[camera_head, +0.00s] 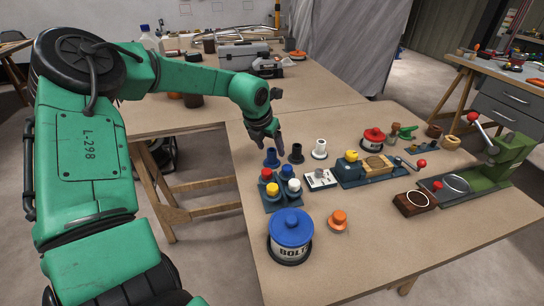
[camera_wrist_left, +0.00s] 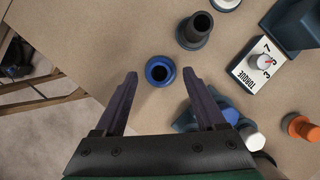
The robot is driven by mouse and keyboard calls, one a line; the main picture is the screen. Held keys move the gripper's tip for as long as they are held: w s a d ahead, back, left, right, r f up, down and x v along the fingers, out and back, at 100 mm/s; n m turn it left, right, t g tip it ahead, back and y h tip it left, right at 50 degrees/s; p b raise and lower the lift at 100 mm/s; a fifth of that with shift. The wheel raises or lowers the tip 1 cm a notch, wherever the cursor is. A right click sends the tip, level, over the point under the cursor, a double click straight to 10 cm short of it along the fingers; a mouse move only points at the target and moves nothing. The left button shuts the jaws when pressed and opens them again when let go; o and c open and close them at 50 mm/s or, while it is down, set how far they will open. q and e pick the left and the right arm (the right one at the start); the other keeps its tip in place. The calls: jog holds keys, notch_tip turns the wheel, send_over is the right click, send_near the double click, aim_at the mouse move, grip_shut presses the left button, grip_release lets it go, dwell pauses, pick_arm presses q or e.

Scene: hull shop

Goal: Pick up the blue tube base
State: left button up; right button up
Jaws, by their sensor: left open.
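The blue tube base (camera_head: 272,158) stands upright on the wooden table, left of a black tube base (camera_head: 296,153) and a white tube base (camera_head: 320,149). My left gripper (camera_head: 265,135) is above it, pointing down. In the left wrist view, the blue tube base (camera_wrist_left: 160,71) shows its round open top just beyond and between the two spread fingertips of my left gripper (camera_wrist_left: 159,78). The gripper is open and empty. My right gripper does not show in either view.
A blue rack (camera_head: 282,200) with coloured caps stands close in front of the tube base. A blue-lidded bolt tin (camera_head: 290,236), an orange knob (camera_head: 338,220) and a torque gauge (camera_head: 320,179) are nearby. Bare tabletop lies at the left edge.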

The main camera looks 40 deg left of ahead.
aim_at(272, 151)
pick_arm(q)
jog(key=x, duration=0.3)
jog(key=shift+a, duration=0.1)
jog(key=shift+r, duration=0.15)
grip_shut()
jog(key=shift+r, duration=0.15)
